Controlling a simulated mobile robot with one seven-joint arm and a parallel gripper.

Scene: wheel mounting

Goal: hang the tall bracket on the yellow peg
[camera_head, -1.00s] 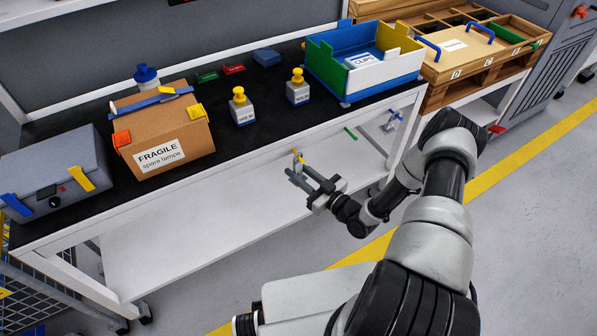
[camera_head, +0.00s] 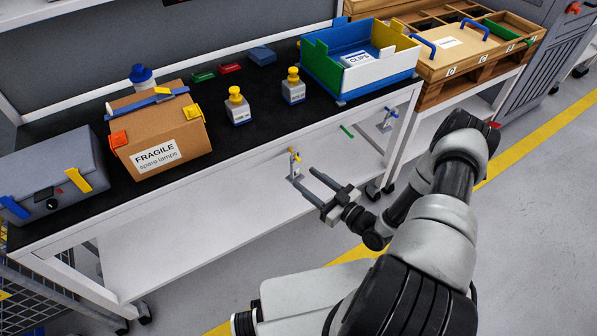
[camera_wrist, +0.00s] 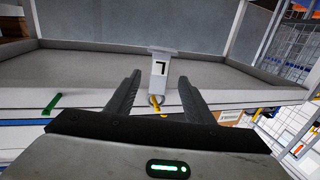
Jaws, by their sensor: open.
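The yellow peg (camera_head: 294,155) is below the bench top, at the head of an upright pale grey piece (camera_head: 296,172). In the wrist view the yellow peg (camera_wrist: 155,103) lies between my fingertips' lines, and the grey piece (camera_wrist: 160,68) shows a dark angular mark and a wider end. I cannot tell whether this piece is the tall bracket or the peg's support. My gripper (camera_head: 316,184) is open, just right of the piece and apart from it in the head view.
A blue peg (camera_head: 392,112) and a green bar (camera_head: 347,131) are further right under the bench top. The bench (camera_head: 120,216) carries a carton (camera_head: 190,135), bottles and a clips bin (camera_head: 375,75). Its front edge is above my gripper. Floor is clear in front.

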